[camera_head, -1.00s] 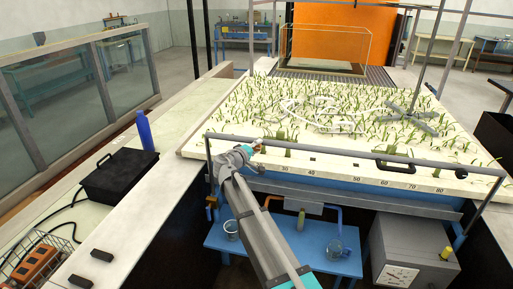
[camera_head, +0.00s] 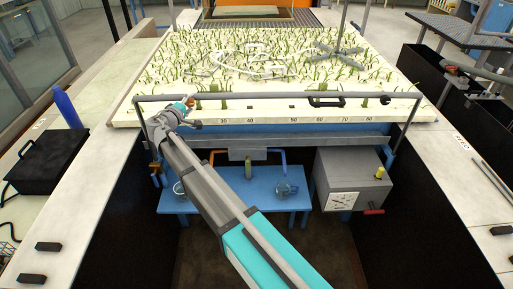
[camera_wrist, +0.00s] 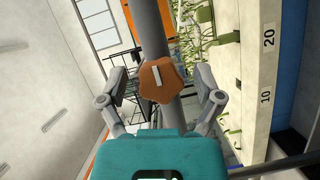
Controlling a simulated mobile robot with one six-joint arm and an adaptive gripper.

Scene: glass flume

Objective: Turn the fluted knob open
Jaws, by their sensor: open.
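The fluted knob (camera_wrist: 161,80) is orange with a lobed rim and a pale bar mark across its face. In the wrist view it sits on a grey rail (camera_wrist: 148,25), and the bar mark stands nearly upright in the picture. My gripper (camera_wrist: 159,84) is open, with one finger on each side of the knob and a visible gap on both sides. I cannot tell whether the fingertips reach the knob's depth. In the head view my gripper (camera_head: 187,104) is at the left part of the front rail, and the knob there is small and partly hidden.
The pale planted bed (camera_head: 240,75) with numbered marks lies behind the rail. A black handle (camera_head: 326,101) is farther right. Below are a blue table (camera_head: 230,200) with glassware and a grey box (camera_head: 352,178). A black case (camera_head: 45,160) and blue bottle (camera_head: 67,107) stand left.

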